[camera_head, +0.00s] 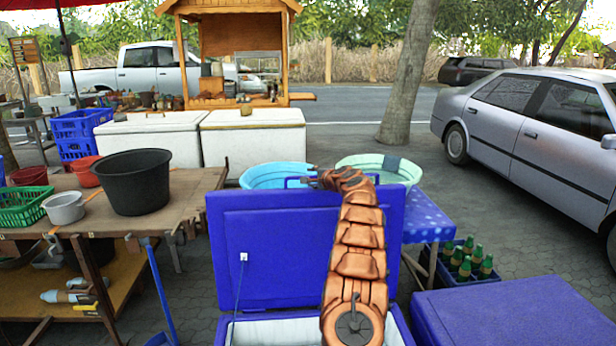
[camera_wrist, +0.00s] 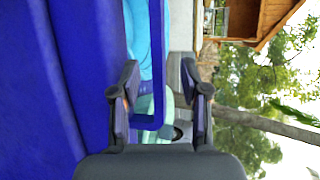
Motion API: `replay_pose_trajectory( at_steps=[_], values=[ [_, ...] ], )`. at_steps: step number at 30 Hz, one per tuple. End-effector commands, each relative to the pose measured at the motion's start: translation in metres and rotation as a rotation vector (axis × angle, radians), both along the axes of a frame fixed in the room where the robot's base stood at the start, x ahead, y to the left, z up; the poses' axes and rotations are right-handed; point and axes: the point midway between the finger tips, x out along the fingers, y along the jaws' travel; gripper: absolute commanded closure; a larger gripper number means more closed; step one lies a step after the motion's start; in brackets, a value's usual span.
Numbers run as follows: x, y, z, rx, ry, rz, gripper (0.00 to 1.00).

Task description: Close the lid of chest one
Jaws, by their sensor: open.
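A blue chest (camera_head: 228,331) stands in front of me with its lid (camera_head: 265,235) raised upright and its white inside partly showing. A blue loop handle (camera_head: 297,181) sits on the lid's top edge; it also shows in the wrist view (camera_wrist: 157,60). My gripper (camera_head: 330,176) is at the lid's top edge, beside the handle. In the wrist view my gripper (camera_wrist: 162,82) is open, with the handle between its fingers or just beyond them; I cannot tell whether they touch. My arm hides part of the lid and chest opening.
A second blue chest (camera_head: 520,315) is shut at the lower right. A wooden table (camera_head: 190,190) with a black tub (camera_head: 135,182) stands left. Behind the lid are a light-blue basin (camera_head: 268,172), a pale green basin (camera_head: 400,170) and a dotted blue table (camera_head: 425,220). A bottle crate (camera_head: 465,265) stands right.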

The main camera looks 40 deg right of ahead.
Motion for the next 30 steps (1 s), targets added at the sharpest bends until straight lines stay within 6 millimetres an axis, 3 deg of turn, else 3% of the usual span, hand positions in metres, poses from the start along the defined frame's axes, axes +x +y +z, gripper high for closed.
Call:
replay_pose_trajectory(
  at_steps=[30],
  values=[
    [0.032, -0.008, -0.008, 0.001, 0.000, 0.001, 0.55]
  ],
)
